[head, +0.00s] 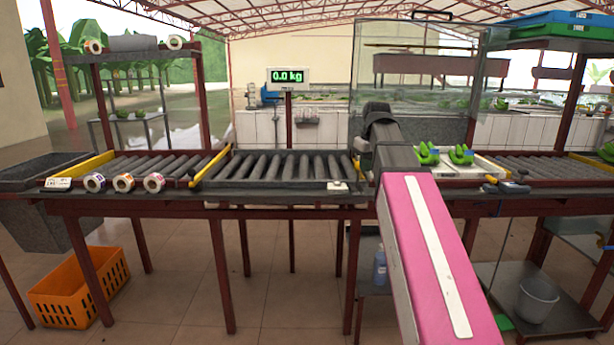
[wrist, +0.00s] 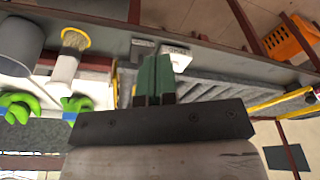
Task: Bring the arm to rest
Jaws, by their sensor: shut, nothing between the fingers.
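My gripper (wrist: 154,78) shows in the wrist view with its two green fingers pressed together and nothing between them. It hangs over the table's edge area, near a small white labelled block (wrist: 176,57). I cannot tell its exact height above the table. In the head view, my pink and white arm reaches forward over the right part of the roller table, and the gripper's fingers are hidden behind it.
The roller conveyor (head: 290,166) is empty in the middle. Green banana bunches (head: 460,154) sit on a white tray right of my arm. Tape rolls (head: 123,182) stand at the left. An orange crate (head: 80,290) is on the floor. A display (head: 288,75) reads 0.0 kg.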

